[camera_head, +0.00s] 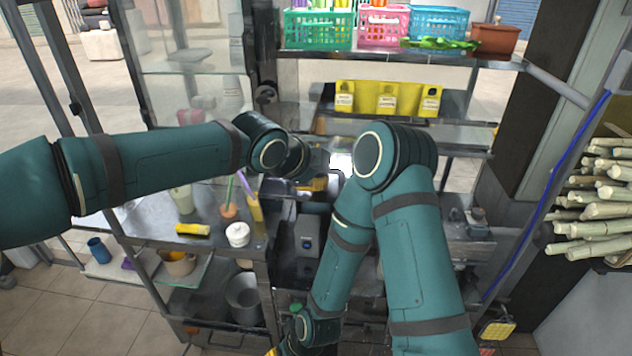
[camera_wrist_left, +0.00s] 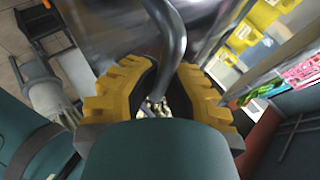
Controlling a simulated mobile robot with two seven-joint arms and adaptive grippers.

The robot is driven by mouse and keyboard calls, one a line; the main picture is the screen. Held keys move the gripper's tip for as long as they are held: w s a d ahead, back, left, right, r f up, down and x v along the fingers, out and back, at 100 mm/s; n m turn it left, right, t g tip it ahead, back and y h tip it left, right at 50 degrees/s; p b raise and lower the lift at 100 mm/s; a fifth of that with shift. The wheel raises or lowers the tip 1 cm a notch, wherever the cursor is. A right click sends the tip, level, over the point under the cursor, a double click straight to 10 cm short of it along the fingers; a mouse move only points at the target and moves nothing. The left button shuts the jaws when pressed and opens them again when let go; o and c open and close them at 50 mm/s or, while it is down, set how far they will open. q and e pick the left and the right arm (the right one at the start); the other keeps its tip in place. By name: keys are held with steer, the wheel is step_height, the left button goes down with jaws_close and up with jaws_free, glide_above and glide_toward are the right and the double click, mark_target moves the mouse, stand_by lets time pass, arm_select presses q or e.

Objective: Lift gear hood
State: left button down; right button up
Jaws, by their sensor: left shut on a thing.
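My left gripper (camera_wrist_left: 163,74) has its yellow ridged fingers shut on a curved grey metal handle (camera_wrist_left: 174,30) in the left wrist view. A shiny metal surface behind the handle, seemingly the gear hood (camera_wrist_left: 112,28), fills the upper middle there. In the head view the left gripper (camera_head: 313,184) is at the centre by the press, and my arms hide most of the hood. A bright metal patch (camera_head: 341,160) shows between the arms. My right gripper (camera_head: 272,351) barely shows at the bottom edge, low in front of the press; its fingers are mostly cut off.
A metal counter (camera_head: 150,222) on the left holds cups, a white jar (camera_head: 237,234) and a yellow item (camera_head: 193,230). Shelves behind carry coloured baskets (camera_head: 317,28) and yellow holders (camera_head: 387,99). Sugarcane stalks (camera_head: 603,190) are stacked at the right. A grey bin (camera_head: 243,298) stands below.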

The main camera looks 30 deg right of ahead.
arm_select(q)
steer(key=shift+w+d+r, duration=0.25)
steer(key=shift+w+r, duration=0.1)
steer(key=shift+r, duration=0.35)
steer(key=c, duration=1)
jaws_free()
steer(key=shift+a+r, duration=0.1)
steer(key=shift+r, duration=0.05)
steer(key=v, duration=1.1)
steer(key=shift+r, duration=0.45)
steer(key=shift+a, duration=0.1)
